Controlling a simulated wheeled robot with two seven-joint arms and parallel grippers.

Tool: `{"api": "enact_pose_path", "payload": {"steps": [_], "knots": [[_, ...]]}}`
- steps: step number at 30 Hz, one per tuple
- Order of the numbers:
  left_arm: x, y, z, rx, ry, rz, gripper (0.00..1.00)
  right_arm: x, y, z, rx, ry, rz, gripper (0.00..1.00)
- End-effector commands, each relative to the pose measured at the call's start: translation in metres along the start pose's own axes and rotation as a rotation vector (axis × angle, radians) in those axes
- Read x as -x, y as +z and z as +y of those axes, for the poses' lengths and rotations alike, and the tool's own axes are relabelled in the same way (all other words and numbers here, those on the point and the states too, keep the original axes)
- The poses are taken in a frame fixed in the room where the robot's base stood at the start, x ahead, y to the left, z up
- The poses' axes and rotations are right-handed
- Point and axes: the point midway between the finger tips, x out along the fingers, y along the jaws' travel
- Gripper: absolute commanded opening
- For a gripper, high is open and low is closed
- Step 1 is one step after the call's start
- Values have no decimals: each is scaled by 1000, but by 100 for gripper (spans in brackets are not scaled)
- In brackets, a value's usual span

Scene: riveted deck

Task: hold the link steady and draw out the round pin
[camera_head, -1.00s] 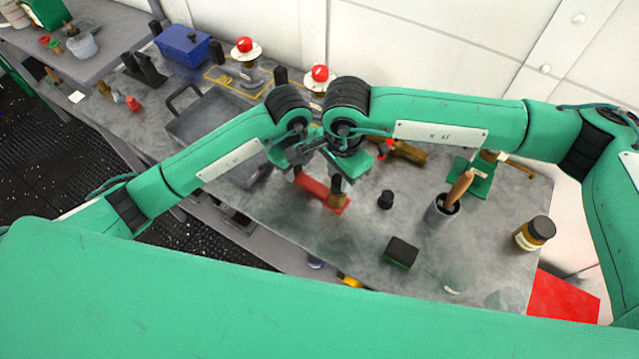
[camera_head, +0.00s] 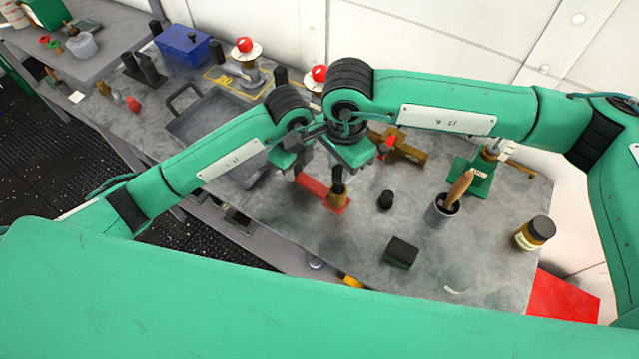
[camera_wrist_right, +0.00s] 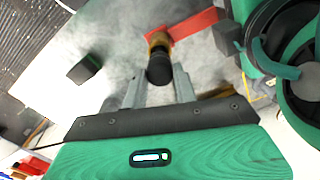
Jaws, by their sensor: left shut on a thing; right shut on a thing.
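The link, a flat red bar (camera_head: 314,187), lies over the table with a brass collar (camera_head: 339,200) at its right end. The round pin (camera_head: 338,182) stands upright in the collar as a black cylinder. The pin's black top (camera_wrist_right: 160,70) is between the fingers of my right gripper (camera_wrist_right: 158,82), which is shut on it from above. The pin's lower end is hidden in the collar. My left gripper (camera_head: 298,172) is shut on the link's left end; in the right wrist view it shows at the red bar's (camera_wrist_right: 183,26) right end. Its fingertips are partly hidden.
A small black knob (camera_head: 385,200), a dark block (camera_head: 401,252), a grey cup with a wooden-handled tool (camera_head: 442,211) and a jar (camera_head: 534,233) stand to the right. A grey tray (camera_head: 200,118) lies left, behind my left arm. Bare table shows around the knob.

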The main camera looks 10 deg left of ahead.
Motion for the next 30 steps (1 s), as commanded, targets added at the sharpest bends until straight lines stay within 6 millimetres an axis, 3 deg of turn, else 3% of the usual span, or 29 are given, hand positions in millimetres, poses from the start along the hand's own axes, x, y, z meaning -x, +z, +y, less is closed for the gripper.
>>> {"api": "enact_pose_path", "payload": {"steps": [30], "knots": [[0,0,0,0,1,0,0,36,0,0,1,-1,0,5]]}}
